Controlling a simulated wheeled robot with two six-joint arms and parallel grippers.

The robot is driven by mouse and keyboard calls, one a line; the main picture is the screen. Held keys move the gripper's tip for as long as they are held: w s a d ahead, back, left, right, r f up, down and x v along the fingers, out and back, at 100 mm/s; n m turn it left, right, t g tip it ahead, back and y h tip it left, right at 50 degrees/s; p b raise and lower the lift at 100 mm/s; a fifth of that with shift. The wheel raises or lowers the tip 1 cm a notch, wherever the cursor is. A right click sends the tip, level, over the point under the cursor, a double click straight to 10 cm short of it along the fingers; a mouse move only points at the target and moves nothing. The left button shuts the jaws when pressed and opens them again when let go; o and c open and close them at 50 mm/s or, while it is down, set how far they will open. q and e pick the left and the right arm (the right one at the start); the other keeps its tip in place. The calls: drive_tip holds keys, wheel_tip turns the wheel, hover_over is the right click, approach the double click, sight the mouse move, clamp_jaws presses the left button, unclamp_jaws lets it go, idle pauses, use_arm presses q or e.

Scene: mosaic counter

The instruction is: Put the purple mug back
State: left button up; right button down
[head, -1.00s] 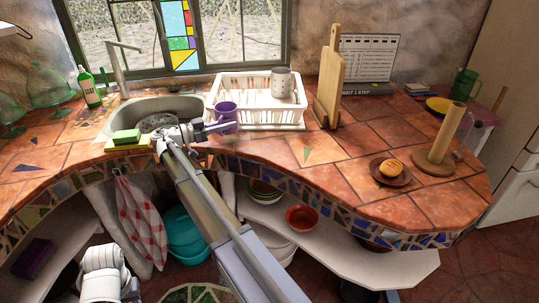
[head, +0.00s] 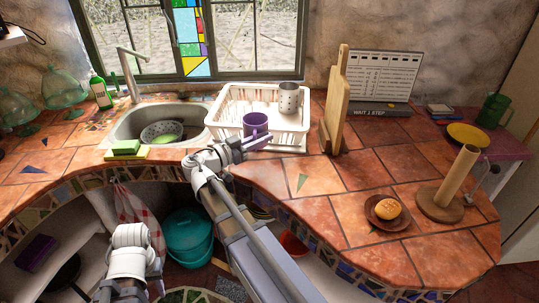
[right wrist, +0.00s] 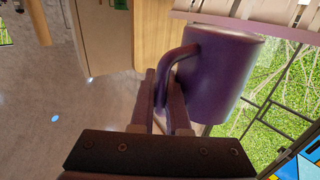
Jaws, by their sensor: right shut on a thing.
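The purple mug (head: 255,124) shows in the head view at the front of the white dish rack (head: 224,132), overlapping its front side. I cannot tell whether it touches the rack or hangs above it. In the right wrist view the mug (right wrist: 222,78) fills the upper right, with pale rack slats close by. My right gripper (head: 264,141) is shut on the mug's handle, as the right wrist view (right wrist: 168,88) shows. My left arm shows at the lower left of the head view, but its gripper fingers are out of sight.
A grey spotted cup (head: 289,99) stands in the rack's back right. A cutting board (head: 336,95) stands right of the rack. The sink (head: 125,128) holds a colander (head: 160,128) and a green bowl. A bun on a plate (head: 380,218) and a paper-towel stand (head: 447,198) are at right.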

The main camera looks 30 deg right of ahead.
wheel_tip(320, 180, down, 10)
drive_tip(key=b, duration=1)
drive_tip(key=shift+s+r, duration=0.15)
drive_tip(key=shift+f, duration=0.25)
drive_tip(key=c, duration=0.9)
unclamp_jaws()
drive_tip(key=shift+r, duration=0.1)
drive_tip(key=shift+r, duration=0.15)
drive_tip(key=s+a, duration=0.1)
drive_tip(key=a, duration=1.1)
